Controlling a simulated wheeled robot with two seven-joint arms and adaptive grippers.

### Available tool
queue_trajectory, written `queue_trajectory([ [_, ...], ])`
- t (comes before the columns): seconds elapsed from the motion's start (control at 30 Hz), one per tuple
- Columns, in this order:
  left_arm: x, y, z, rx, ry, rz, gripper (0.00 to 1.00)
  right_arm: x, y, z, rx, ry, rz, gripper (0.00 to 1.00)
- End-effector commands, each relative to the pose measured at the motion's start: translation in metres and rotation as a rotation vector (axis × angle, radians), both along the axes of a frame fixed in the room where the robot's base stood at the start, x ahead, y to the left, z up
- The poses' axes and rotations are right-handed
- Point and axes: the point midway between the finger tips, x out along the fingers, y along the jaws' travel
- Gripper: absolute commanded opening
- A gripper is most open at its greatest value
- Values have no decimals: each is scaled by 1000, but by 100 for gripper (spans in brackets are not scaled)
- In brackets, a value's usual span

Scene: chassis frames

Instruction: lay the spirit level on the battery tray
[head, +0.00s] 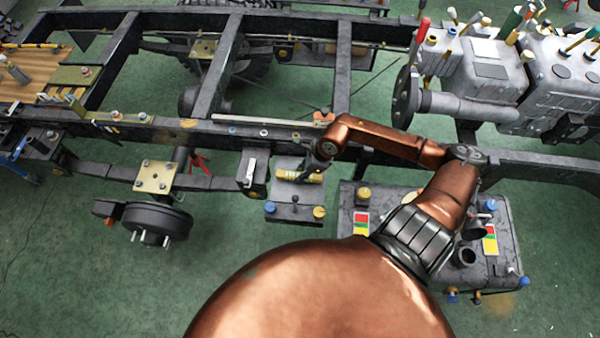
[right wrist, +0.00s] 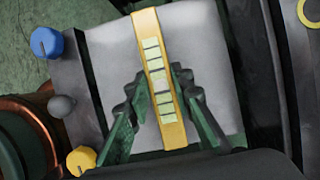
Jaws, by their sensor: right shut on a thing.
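The spirit level is a slim yellow bar with pale green segments (right wrist: 150,30). It shows small in the head view (head: 287,175). My right gripper (right wrist: 161,82) is shut on it, one dark finger on each side, and it shows in the head view too (head: 314,171). The level lies across a light grey flat top (right wrist: 100,65), which looks like the battery tray (head: 296,193), with a blue and a yellow knob along one edge. I cannot tell whether the level touches the surface. My left gripper is not in view.
The dark chassis rail (head: 215,128) runs just behind the tray. A grey tank (head: 350,195) with coloured labels stands right of it, partly behind my arm. A wheel hub (head: 155,220) is at left, an engine (head: 490,75) at upper right. Green floor (head: 230,235) lies open in front.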

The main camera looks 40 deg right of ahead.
Motion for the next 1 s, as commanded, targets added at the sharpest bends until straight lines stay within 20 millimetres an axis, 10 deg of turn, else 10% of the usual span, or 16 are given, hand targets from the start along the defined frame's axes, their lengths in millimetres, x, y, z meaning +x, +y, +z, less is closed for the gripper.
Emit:
queue_trajectory([
  [0.2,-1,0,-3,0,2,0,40,0,0,-5,0,0,0,0],
  [0.23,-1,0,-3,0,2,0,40,0,0,-5,0,0,0,22],
  [0.5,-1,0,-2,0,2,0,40,0,0,-4,0,0,0,40],
  [1.0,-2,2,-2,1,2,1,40,-7,-7,15,-4,1,1,42],
])
